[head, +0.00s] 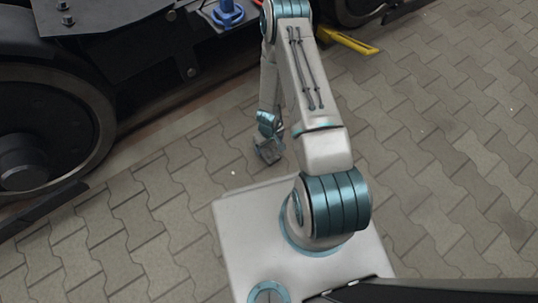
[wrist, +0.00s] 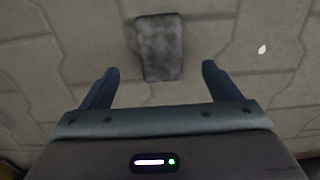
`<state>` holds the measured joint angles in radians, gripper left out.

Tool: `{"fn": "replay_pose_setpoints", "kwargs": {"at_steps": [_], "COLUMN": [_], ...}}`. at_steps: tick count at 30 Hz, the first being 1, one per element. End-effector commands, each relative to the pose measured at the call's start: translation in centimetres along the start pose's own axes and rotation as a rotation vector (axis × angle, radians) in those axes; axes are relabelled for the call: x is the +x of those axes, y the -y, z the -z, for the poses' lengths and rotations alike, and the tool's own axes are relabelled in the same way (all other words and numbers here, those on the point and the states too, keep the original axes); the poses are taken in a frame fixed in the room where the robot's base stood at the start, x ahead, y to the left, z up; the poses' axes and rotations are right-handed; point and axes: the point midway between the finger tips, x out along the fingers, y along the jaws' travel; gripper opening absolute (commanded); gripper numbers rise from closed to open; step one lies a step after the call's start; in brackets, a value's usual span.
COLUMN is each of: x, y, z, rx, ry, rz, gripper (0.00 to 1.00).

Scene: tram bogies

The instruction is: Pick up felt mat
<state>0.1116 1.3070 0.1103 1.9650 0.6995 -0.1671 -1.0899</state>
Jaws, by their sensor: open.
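The felt mat, a small dark grey rounded rectangle (wrist: 160,48), lies flat on the paving in the wrist view, near the top middle. My gripper (wrist: 160,72) is open and empty, with its two dark blue fingers apart on either side of the mat's lower end in the picture. I cannot tell its exact height above the mat. In the head view my gripper (head: 268,152) hangs low over the paving beside my base. I cannot make out the mat in the head view.
A tram bogie with a large dark wheel (head: 45,130) stands at the left. A blue fitting (head: 228,13) sits on it at the top. A yellow bar (head: 347,41) lies near the top middle. The paving (head: 440,130) at the right is clear. A small white fleck (wrist: 262,49) lies right of the mat.

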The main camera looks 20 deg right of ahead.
Motion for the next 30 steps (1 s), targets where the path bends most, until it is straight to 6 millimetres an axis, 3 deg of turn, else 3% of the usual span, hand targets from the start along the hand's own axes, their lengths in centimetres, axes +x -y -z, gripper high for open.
{"fn": "replay_pose_setpoints", "kwargs": {"at_steps": [1,8,19,30], "x": [1.2,2.6,7.0,7.4], "y": [0.0,0.0,0.1,0.1], "z": [0.0,0.1,0.3,0.3], "rx": [0.002,0.001,0.001,0.000], "ry": [0.000,-0.001,0.000,-0.001], "rz": [0.001,0.001,0.001,0.001], "gripper": [0.84,0.84,0.84,0.81]}}
